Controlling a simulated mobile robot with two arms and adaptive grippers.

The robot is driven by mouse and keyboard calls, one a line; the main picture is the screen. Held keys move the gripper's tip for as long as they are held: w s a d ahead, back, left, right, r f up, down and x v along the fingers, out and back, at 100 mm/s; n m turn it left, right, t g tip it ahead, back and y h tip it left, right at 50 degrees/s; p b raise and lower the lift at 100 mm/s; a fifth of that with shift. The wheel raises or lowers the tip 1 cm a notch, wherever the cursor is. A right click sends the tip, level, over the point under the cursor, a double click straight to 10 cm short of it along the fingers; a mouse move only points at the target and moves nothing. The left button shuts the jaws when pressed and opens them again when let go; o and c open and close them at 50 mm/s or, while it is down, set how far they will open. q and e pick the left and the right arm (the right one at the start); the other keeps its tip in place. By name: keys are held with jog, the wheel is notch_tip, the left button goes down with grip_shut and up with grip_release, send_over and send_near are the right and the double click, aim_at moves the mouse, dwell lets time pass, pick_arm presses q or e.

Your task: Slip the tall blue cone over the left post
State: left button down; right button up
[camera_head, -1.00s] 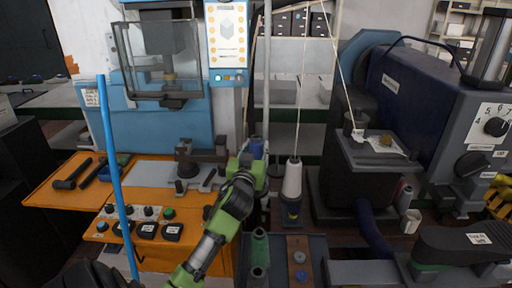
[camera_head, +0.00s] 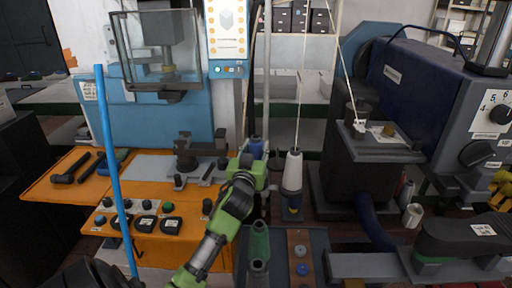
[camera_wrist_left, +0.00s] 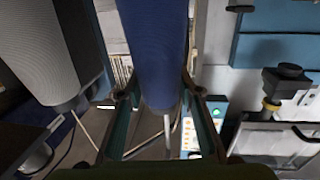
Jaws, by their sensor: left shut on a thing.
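The tall blue cone (camera_head: 256,149) is held upright in my left gripper (camera_head: 254,170), near the middle of the head view. The left wrist view shows the blue cone (camera_wrist_left: 155,45) large between the two fingers (camera_wrist_left: 157,100), which are shut on it. A white cone (camera_head: 292,171) with thread rising from it stands just right of my gripper, apart from the blue cone. The white cone also shows at the left of the wrist view (camera_wrist_left: 38,48). I cannot make out the left post for certain; my gripper and the cone cover that area. My right gripper is not in view.
A blue pole (camera_head: 113,165) stands at left before an orange bench (camera_head: 60,188). A large dark machine (camera_head: 430,110) fills the right.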

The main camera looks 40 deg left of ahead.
pick_arm(q)
jog(key=shift+f+b, duration=0.7)
jog(key=shift+f, duration=0.25)
jog(key=c, duration=1.4)
grip_release()
jog(key=shift+f, duration=0.1)
jog(key=v, duration=1.2)
jog(key=shift+s, duration=0.1)
